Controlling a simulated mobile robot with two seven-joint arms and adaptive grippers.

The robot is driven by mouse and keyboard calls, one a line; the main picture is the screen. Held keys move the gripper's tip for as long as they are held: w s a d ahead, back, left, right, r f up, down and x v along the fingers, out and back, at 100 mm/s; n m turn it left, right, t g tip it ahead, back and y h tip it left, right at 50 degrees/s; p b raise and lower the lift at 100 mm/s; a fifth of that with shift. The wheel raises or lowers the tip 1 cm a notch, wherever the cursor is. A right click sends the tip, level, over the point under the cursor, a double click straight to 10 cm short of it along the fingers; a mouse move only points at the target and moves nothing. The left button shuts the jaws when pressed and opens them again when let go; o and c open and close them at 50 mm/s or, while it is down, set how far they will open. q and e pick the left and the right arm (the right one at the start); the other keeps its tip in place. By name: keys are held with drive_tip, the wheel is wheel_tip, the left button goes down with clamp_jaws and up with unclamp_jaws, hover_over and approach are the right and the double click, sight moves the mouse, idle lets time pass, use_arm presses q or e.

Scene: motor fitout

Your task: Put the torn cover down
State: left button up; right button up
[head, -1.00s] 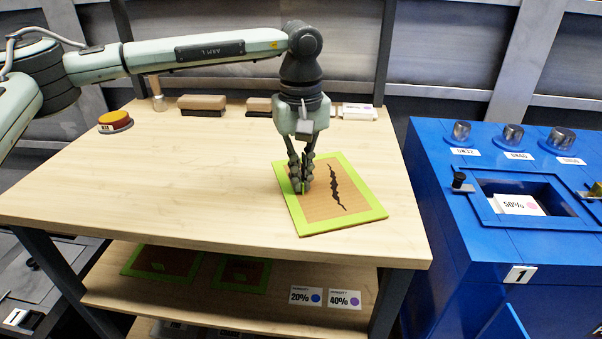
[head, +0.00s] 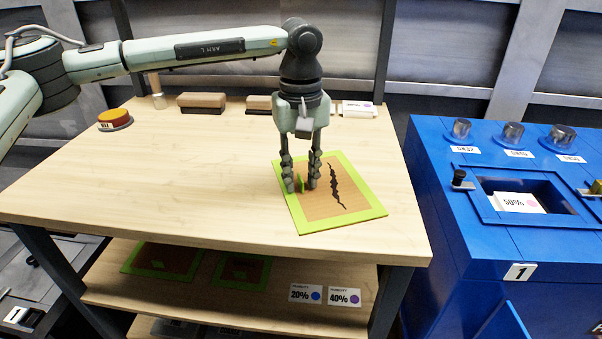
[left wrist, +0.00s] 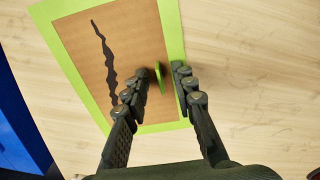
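The torn cover (head: 350,209) lies flat on the wooden table, near its right front. It is a brown panel with a lime green frame and a jagged black tear. A small green tab stands up from it, seen in the left wrist view as part of the torn cover (left wrist: 84,62). My left gripper (head: 301,188) points down over the cover's left part. Its fingers are apart on either side of the tab, also in the left wrist view (left wrist: 162,85), with gaps showing between them and the tab. My right gripper is not in view.
The wooden table (head: 180,190) has free room left of the cover. A red and yellow button (head: 114,119) and brushes (head: 202,103) stand along its back. Green-framed covers (head: 163,262) and cards (head: 325,296) lie on the lower shelf. A blue machine (head: 450,200) stands at the right.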

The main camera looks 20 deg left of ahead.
use_arm(q)
wheel_tip(320, 180, up, 3)
drive_tip(key=shift+w+f, duration=0.1)
wheel_tip(320, 180, up, 9)
drive_tip(key=shift+r+b, duration=0.2)
drive_tip(key=shift+b, duration=0.1)
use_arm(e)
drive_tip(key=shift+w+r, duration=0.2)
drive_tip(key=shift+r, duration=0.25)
